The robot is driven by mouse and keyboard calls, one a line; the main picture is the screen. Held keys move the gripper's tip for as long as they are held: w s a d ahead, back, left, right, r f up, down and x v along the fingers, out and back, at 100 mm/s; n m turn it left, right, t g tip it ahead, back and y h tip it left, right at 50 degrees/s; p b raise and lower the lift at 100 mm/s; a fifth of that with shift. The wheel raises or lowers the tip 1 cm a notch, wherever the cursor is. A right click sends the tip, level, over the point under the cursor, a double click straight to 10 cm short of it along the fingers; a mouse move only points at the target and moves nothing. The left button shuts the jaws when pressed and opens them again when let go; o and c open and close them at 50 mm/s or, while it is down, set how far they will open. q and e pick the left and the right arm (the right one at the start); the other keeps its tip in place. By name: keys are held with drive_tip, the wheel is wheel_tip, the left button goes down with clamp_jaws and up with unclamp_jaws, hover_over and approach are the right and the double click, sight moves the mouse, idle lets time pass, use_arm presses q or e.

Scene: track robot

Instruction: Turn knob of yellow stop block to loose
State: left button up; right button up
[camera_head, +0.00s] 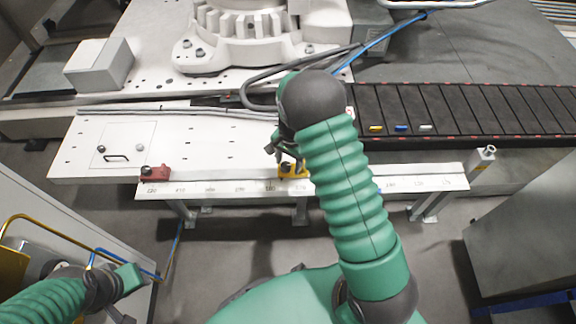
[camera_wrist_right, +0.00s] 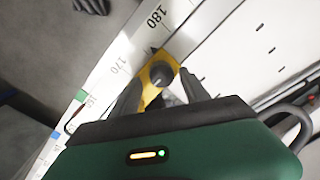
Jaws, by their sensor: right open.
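The yellow stop block (camera_head: 292,172) sits on the white scale rail (camera_head: 236,188) at the front of the white table, partly hidden by my right arm in the head view. In the right wrist view the yellow stop block (camera_wrist_right: 152,92) carries a dark round knob (camera_wrist_right: 161,74), beside the printed 180 mark. My right gripper (camera_head: 285,157) is above the block; in the wrist view the fingers of the right gripper (camera_wrist_right: 160,88) are apart, one on each side of the block. Contact cannot be told.
A red stop block (camera_head: 155,173) sits on the rail further left. A dark conveyor (camera_head: 460,112) with small coloured pieces runs at the right, behind the rail. A large white machine base (camera_head: 250,35) stands behind. A grey cabinet (camera_head: 525,240) is at the right front.

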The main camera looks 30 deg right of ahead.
drive_tip(key=shift+a+r, duration=0.15)
drive_tip(key=shift+a, duration=0.45)
drive_tip(key=shift+c, duration=1.1)
drive_tip(key=shift+d, duration=0.25)
drive_tip(key=c, duration=0.7)
clamp_jaws()
use_arm(q)
drive_tip(key=shift+a, duration=0.5)
use_arm(e)
drive_tip(key=shift+a, duration=0.1)
